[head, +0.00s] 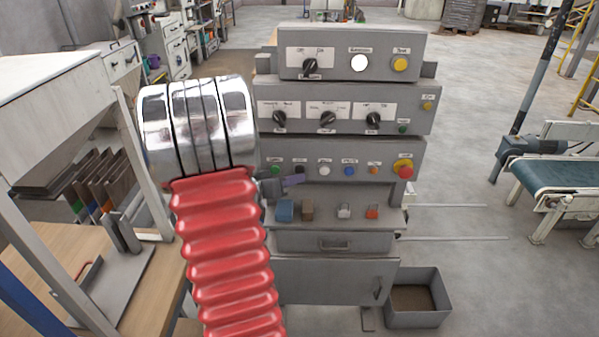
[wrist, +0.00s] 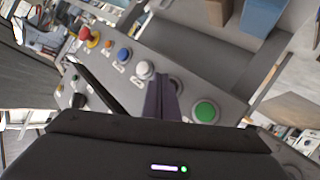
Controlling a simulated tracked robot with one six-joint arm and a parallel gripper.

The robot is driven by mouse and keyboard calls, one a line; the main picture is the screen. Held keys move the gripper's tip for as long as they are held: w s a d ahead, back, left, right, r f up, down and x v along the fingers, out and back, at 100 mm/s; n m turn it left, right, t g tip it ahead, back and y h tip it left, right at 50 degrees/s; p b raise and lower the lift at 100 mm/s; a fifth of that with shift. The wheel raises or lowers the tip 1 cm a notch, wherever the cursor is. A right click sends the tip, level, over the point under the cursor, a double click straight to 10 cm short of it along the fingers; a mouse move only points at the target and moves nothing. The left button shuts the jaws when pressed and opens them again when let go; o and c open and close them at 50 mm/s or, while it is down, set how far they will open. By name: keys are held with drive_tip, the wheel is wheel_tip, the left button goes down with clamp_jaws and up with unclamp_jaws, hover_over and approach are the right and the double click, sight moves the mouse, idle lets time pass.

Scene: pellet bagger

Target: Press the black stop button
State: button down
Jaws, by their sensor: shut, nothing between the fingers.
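The black button (head: 299,170) sits on the lower sloped panel of the grey control cabinet (head: 415,150), between a green button (head: 275,171) and a white button (head: 324,170). My gripper (head: 292,181) is shut and empty, its purple-grey fingertips just below and in front of the black button. In the wrist view the shut fingers (wrist: 160,84) lie between the green button (wrist: 205,110) and the white button (wrist: 145,70), and they largely hide the black button. I cannot tell whether the fingertips touch it.
A blue button (head: 349,170), an orange button (head: 374,170) and a red mushroom button on yellow (head: 404,169) continue the row. A workbench (head: 150,285) stands at left.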

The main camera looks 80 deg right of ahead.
drive_tip(key=s+a, duration=0.1)
drive_tip(key=a, duration=0.5)
drive_tip(key=shift+s, duration=0.15)
idle(0.5)
drive_tip(key=shift+s+d, duration=0.1)
drive_tip(key=shift+s, duration=0.05)
idle(0.6)
